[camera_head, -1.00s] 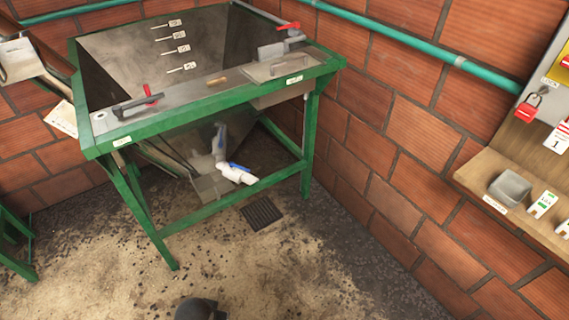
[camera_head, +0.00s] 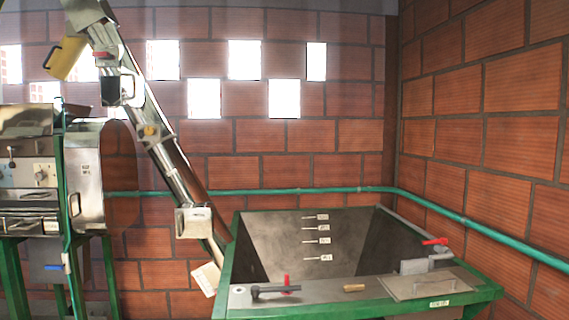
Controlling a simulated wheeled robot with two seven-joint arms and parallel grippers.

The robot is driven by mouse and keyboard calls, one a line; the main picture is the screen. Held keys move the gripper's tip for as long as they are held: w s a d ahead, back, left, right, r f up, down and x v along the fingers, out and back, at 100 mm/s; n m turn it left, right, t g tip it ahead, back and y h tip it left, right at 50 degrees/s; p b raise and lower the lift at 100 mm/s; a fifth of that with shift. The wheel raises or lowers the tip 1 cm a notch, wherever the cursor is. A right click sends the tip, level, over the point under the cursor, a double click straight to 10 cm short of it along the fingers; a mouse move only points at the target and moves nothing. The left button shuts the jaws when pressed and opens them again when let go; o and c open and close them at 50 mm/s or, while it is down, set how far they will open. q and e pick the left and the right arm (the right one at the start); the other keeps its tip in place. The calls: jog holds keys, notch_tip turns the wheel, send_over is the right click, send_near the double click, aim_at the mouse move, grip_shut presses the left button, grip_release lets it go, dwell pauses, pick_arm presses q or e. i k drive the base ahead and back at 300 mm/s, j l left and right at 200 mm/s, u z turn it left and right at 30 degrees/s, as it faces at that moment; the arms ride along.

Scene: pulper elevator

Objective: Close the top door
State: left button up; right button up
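The inclined metal elevator tube (camera_head: 165,160) rises from the green-framed hopper to the upper left. Near its upper end is a shiny panel with a dark handle (camera_head: 124,90), which looks like the top door. It is small, and I cannot tell whether it is open or shut. A red part (camera_head: 104,55) sits just above it. Lower on the tube, a pale metal plate with a handle (camera_head: 194,222) sticks out near the hopper. Neither of my grippers is in view.
The hopper (camera_head: 300,240) stands at front right, with a black handle (camera_head: 275,291), a red lever (camera_head: 434,241) and a lid plate (camera_head: 425,284). A metal machine with a control panel (camera_head: 35,172) stands at left. A green pipe (camera_head: 300,190) runs along the brick walls.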

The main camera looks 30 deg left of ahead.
aim_at(128, 87)
jog(key=l+u, duration=0.15)
jog(key=u, duration=0.3)
jog(key=l+u, duration=0.1)
jog(key=u, duration=0.4)
jog(key=i+j+u, duration=0.1)
jog(key=u, duration=0.3)
jog(key=i+j+u, duration=0.1)
jog(key=j+u, duration=0.15)
jog(key=u, duration=0.2)
